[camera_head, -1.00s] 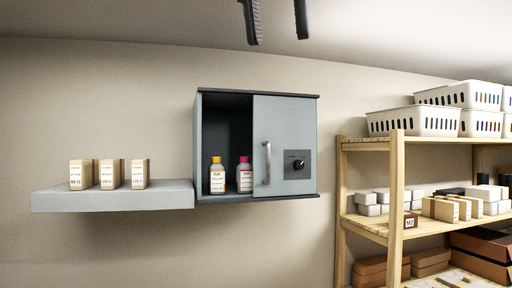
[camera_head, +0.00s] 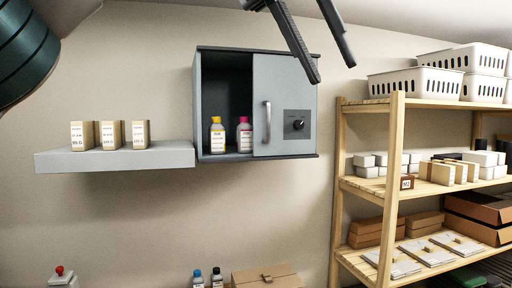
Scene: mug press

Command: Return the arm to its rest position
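My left gripper (camera_head: 334,72) hangs in from the top edge, with its two black fingers apart and nothing between them. In the picture it overlaps the top right of the grey wall cabinet (camera_head: 284,82); I cannot tell how far in front it is. A dark teal link of my arm (camera_head: 22,50) shows at the upper left. My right gripper is not in view.
The cabinet's left part is open and holds a yellow-capped bottle (camera_head: 217,136) and a pink-capped bottle (camera_head: 244,136). A grey wall shelf (camera_head: 115,158) bears three small boxes. A wooden rack (camera_head: 392,180) with baskets and boxes stands at the right.

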